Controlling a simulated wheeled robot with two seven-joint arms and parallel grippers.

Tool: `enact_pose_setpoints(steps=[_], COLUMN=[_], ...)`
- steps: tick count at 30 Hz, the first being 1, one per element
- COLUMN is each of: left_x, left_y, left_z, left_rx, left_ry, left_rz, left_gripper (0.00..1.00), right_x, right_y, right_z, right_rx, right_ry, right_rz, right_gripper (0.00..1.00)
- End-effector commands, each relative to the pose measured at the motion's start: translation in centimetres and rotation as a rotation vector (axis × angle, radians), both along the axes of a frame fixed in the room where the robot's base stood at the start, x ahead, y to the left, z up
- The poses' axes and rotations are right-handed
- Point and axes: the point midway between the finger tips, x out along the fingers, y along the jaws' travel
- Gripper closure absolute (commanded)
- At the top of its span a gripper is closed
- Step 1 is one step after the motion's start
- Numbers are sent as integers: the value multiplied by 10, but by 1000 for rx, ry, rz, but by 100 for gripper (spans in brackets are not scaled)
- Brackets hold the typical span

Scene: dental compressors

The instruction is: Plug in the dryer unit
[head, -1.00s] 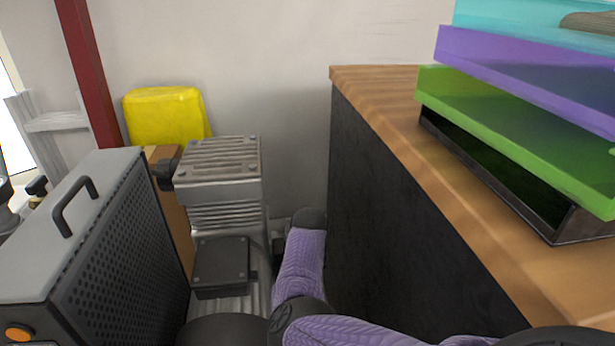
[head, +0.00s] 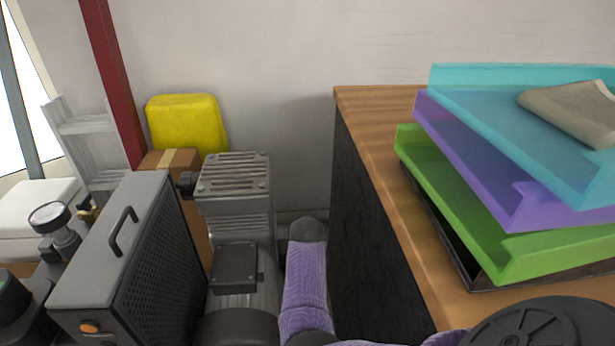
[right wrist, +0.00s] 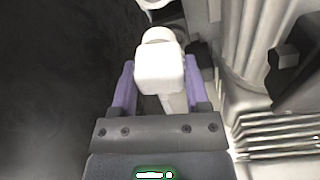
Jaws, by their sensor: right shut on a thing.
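A white plug (right wrist: 158,68) with a pale round end sits between the purple fingers of my right gripper (right wrist: 160,82) in the right wrist view. The gripper is shut on it, and a white cord or stem runs down below it. A grey metal box (head: 88,250) with a top handle, perforated side and orange button, possibly the dryer unit, stands at left in the head view. My purple right arm reaches down between the grey ribbed compressor (head: 236,188) and the dark cabinet side; its gripper is hidden there. No socket can be made out clearly. My left gripper is not in view.
A wood-topped cabinet (head: 372,104) with stacked cyan, purple and green trays (head: 470,205) stands at right, close to my arm. The gap beside the compressor is narrow. A yellow bundle (head: 186,124) on a cardboard box and a red post (head: 113,80) are behind.

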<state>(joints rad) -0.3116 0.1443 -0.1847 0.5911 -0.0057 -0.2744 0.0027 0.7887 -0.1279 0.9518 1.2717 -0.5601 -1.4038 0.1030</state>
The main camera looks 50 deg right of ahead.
Motion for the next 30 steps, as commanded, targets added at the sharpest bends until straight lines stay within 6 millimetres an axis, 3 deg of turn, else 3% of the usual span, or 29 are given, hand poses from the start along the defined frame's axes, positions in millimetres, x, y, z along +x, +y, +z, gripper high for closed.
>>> enact_pose_setpoints(steps=[4,18,30], left_x=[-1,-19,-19], left_y=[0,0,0], left_z=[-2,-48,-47], left_rx=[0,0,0], left_ry=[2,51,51], left_rz=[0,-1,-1], left_gripper=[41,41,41], right_x=[-16,-16,-15], right_y=[11,12,11], right_z=[-18,-71,-69], right_rx=[4,4,4], right_ry=[-3,-2,-7], right_rz=[-52,-54,-52], right_gripper=[100,100,100])
